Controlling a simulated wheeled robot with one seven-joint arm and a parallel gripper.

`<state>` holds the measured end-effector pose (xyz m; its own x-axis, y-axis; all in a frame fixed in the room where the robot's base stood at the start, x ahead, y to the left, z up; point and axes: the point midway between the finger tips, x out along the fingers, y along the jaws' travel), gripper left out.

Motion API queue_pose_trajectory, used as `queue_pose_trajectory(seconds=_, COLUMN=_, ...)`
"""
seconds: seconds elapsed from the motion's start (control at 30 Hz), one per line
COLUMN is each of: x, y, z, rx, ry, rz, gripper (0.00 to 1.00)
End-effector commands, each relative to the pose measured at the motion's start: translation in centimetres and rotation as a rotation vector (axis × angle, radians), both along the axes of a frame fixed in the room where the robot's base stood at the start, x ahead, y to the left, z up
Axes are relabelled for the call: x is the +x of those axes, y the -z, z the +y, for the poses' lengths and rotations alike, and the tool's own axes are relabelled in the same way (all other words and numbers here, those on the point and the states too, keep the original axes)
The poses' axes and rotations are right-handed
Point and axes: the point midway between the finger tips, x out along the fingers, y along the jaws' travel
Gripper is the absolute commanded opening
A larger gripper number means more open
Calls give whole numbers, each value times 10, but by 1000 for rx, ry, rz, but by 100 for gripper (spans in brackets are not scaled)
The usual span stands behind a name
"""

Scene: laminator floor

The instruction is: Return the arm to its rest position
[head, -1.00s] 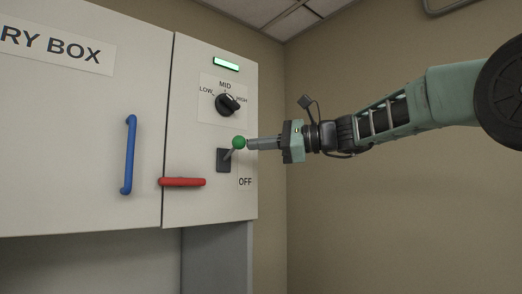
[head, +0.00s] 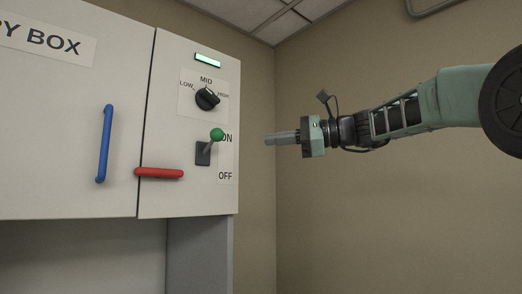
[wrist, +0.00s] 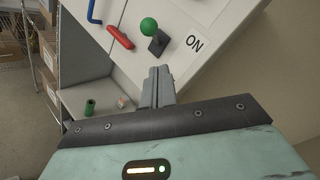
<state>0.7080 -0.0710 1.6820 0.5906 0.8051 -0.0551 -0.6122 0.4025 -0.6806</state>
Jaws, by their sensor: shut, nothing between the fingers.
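My gripper (head: 268,140) is shut and empty in the head view, held level in the air to the right of the machine's panel. It is apart from the green-knobbed lever (head: 217,135), which tilts up beside the ON label. In the wrist view my shut fingers (wrist: 160,72) point towards the panel, with the lever's green ball (wrist: 149,26) beyond them. My arm reaches in from the right edge of the head view.
The panel carries a black dial (head: 207,99), a lit green lamp (head: 207,60) and a red handle (head: 159,173). A blue handle (head: 104,144) is on the box door. A shelf below holds a green cylinder (wrist: 90,106). Open air lies below my arm.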

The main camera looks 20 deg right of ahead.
Motion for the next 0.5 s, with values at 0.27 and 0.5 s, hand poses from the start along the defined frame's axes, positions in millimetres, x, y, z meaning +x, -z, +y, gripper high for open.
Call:
queue_pose_trajectory(seconds=0.27, x=-21, y=-6, z=-29, rx=-2, ry=0, rz=-2, gripper=0)
queue_pose_trajectory(seconds=0.5, x=-25, y=-8, z=-33, rx=-1, ry=-2, rz=0, gripper=0)
